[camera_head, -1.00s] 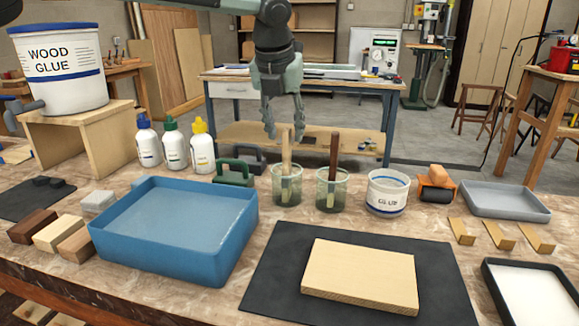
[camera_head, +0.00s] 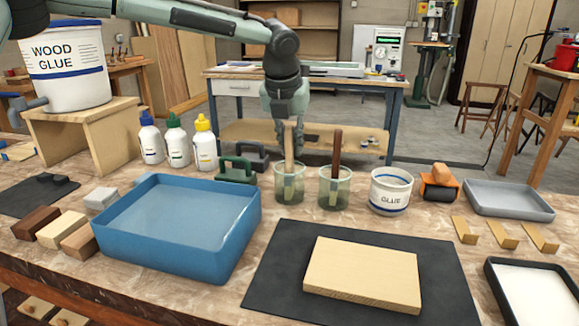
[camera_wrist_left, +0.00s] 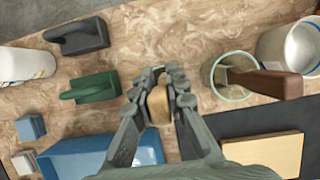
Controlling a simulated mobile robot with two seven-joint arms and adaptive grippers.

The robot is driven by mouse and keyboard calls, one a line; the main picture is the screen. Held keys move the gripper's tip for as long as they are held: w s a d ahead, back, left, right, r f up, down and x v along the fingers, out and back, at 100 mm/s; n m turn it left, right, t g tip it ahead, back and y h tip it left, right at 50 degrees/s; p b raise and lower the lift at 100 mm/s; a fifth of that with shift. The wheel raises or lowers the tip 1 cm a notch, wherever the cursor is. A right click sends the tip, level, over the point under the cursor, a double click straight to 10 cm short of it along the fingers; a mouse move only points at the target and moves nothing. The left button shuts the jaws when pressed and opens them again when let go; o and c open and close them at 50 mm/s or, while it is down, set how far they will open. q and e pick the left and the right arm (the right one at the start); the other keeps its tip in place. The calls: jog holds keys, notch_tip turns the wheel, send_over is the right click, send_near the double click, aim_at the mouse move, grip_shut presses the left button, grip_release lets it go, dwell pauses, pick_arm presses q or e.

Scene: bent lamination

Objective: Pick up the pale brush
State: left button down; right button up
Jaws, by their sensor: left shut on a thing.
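The pale brush (camera_head: 289,148) stands upright in the left glass jar (camera_head: 281,193), its bristle end low in the jar. My left gripper (camera_head: 290,132) is above that jar, shut on the upper part of the pale handle. In the left wrist view the end of the pale handle (camera_wrist_left: 158,104) shows between the fingers of the left gripper (camera_wrist_left: 162,90), which hide most of the jar below. A dark-handled brush (camera_head: 336,152) leans in the right glass jar (camera_head: 334,196), beside the left gripper and apart from it. My right gripper is not in view.
A glue tub (camera_head: 390,192) stands right of the jars. A blue tray (camera_head: 232,228) is at left front, with a green trowel (camera_head: 238,171) behind it. Glue bottles (camera_head: 203,146) stand further left. A pale board (camera_head: 362,275) lies on a dark mat (camera_head: 267,270) in front.

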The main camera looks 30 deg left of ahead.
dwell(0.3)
pick_arm(q)
notch_tip(320, 180, up, 28)
dwell(0.7)
